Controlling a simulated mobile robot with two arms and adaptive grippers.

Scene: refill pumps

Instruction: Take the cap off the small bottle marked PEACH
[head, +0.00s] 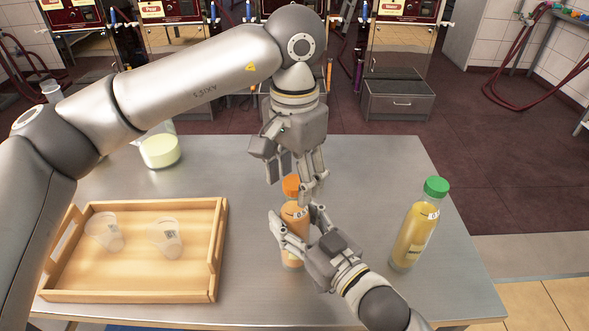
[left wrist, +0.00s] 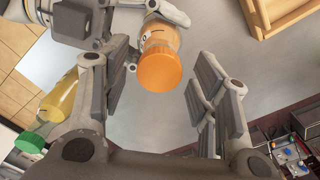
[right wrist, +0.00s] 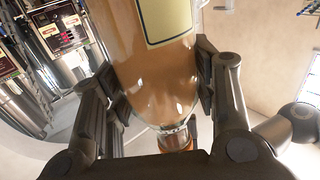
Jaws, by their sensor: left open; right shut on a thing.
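A small bottle with orange-tan contents (head: 291,243) and an orange cap (head: 291,187) stands about upright at the middle of the table. I cannot read its name. My right gripper (head: 299,219) is shut around its body, which fills the right wrist view (right wrist: 155,70). My left gripper (head: 292,178) hangs open above it, pointing down, its fingers near the cap. In the left wrist view the orange cap (left wrist: 159,70) lies between the spread fingers, with a gap on each side. A second bottle, with yellow contents (head: 413,238) and a green cap (head: 436,187), stands to the right.
A wooden tray (head: 130,295) on the left of the table holds two clear cups (head: 104,232) (head: 166,239). A clear container of pale yellow liquid (head: 160,150) stands behind it, partly behind my left arm. The steel table (head: 375,165) is bare around the green-capped bottle.

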